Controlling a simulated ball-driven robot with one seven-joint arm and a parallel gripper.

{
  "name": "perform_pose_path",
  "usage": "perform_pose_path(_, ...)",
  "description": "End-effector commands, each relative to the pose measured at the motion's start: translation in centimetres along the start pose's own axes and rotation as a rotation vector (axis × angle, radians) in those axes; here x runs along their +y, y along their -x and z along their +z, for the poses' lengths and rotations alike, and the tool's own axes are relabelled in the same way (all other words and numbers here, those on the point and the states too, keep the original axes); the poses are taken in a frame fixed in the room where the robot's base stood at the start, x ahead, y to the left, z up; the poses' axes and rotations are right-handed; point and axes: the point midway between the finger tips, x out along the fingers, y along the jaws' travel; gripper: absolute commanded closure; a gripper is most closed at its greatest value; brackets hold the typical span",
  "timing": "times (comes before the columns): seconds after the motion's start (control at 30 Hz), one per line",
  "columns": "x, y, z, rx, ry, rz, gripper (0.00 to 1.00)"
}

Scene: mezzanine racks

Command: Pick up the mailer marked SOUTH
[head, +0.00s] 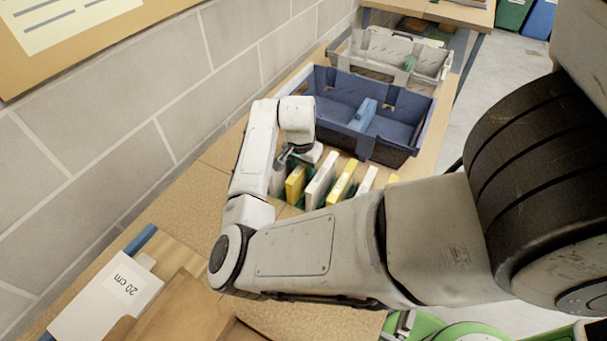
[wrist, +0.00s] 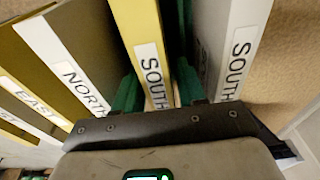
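The yellow mailer marked SOUTH (wrist: 152,70) stands upright in a row in the wrist view, its labelled spine towards me. A white mailer, also marked SOUTH (wrist: 233,60), stands to its right. My gripper (wrist: 160,88) has one green finger on each side of the yellow SOUTH mailer. A narrow dark gap shows beside the right finger, so it looks open around the mailer. In the head view my gripper (head: 288,158) is over the near left end of the row, above the yellow mailer (head: 295,185). The fingertips are hidden there.
A white mailer marked NORTH (wrist: 70,60) stands close to the left, then a yellow one marked EAST (wrist: 32,100). A blue divided bin (head: 340,90) is just behind the row, with a grey bin (head: 440,62) beyond. A block wall (head: 150,90) runs along the left.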

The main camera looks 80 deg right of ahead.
Motion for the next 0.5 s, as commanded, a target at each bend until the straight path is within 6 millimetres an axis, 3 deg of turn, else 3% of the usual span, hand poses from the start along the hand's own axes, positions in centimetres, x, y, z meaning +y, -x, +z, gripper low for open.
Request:
perform_pose_path(0.4, 0.0, 0.03, 0.0, 0.0, 0.0, 0.0, 1.0)
perform_pose_path(0.5, -0.01, 0.05, -0.01, 0.001, 0.0, 0.0, 1.0)
